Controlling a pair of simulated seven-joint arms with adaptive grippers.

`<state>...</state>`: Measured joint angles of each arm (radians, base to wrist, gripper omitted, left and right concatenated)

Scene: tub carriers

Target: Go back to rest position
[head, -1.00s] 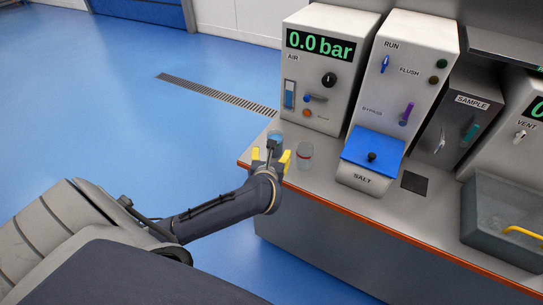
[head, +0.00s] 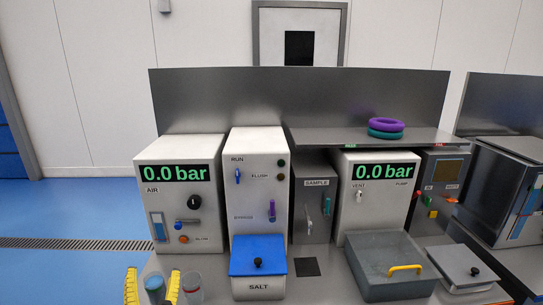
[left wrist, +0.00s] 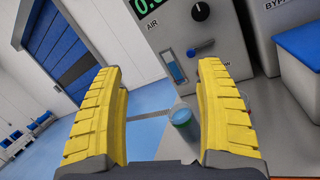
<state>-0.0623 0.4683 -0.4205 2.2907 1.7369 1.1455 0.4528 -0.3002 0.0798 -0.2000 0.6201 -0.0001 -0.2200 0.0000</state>
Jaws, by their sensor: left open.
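My left gripper (head: 152,274) shows at the bottom left of the head view, its two yellow fingers apart. A clear cup with blue contents (head: 155,291) shows between the fingers in that view. In the left wrist view my left gripper (left wrist: 157,70) is wide open with nothing between its pads. A cup with a blue-green top (left wrist: 182,118) stands beyond the fingers there, nearer the right one. A second clear cup (head: 192,288) stands just right of the gripper in the head view. My right gripper is not in view.
The AIR unit (head: 180,215) stands behind the cups. To its right are a RUN unit (head: 258,180), a blue-lidded SALT box (head: 258,287) and a grey tub (head: 390,283) with a yellow handle. Purple and teal rings (head: 386,125) lie on a shelf. Open floor (head: 60,215) lies left.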

